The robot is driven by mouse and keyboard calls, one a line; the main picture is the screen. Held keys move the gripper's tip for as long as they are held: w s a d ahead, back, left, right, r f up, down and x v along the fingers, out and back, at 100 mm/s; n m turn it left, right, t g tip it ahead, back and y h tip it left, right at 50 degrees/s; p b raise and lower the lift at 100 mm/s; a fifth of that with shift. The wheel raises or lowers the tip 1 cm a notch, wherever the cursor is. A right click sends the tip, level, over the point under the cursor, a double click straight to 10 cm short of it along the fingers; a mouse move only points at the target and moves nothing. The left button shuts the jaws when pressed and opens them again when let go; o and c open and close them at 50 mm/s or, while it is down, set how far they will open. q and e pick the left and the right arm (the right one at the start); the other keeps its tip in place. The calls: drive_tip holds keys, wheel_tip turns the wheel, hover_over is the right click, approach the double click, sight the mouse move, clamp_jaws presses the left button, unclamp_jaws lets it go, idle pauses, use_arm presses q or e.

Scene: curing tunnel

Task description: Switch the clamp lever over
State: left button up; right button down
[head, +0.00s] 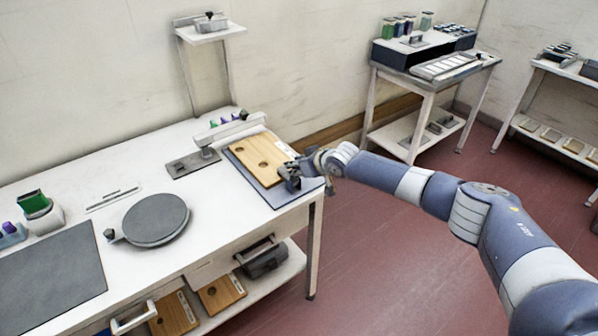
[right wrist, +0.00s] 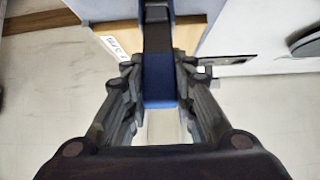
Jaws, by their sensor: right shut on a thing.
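A wooden board (head: 257,160) with round holes lies on a blue-grey plate (head: 243,170) at the right end of the white table. A dark clamp (head: 292,184) sits at the board's front right corner. My right gripper (head: 307,170) is at this clamp and partly hides it. In the right wrist view my right gripper (right wrist: 158,70) has its fingers on both sides of the dark and blue clamp lever (right wrist: 157,42), shut on it. The lever's exact tilt is hard to tell. My left gripper is not in view.
A post with a light horizontal arm (head: 230,127) stands behind the board. A round grey turntable (head: 155,219) and a dark mat (head: 50,275) lie further left on the table (head: 100,205). The floor right of the table is clear.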

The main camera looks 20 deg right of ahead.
drive_tip(key=shift+w+r, duration=0.1)
drive_tip(key=shift+w, duration=0.1)
idle(0.5)
drive_tip(key=c, duration=1.3)
unclamp_jaws()
drive_tip(key=shift+v, duration=5.95)
drive_tip(key=shift+w+r, duration=0.15)
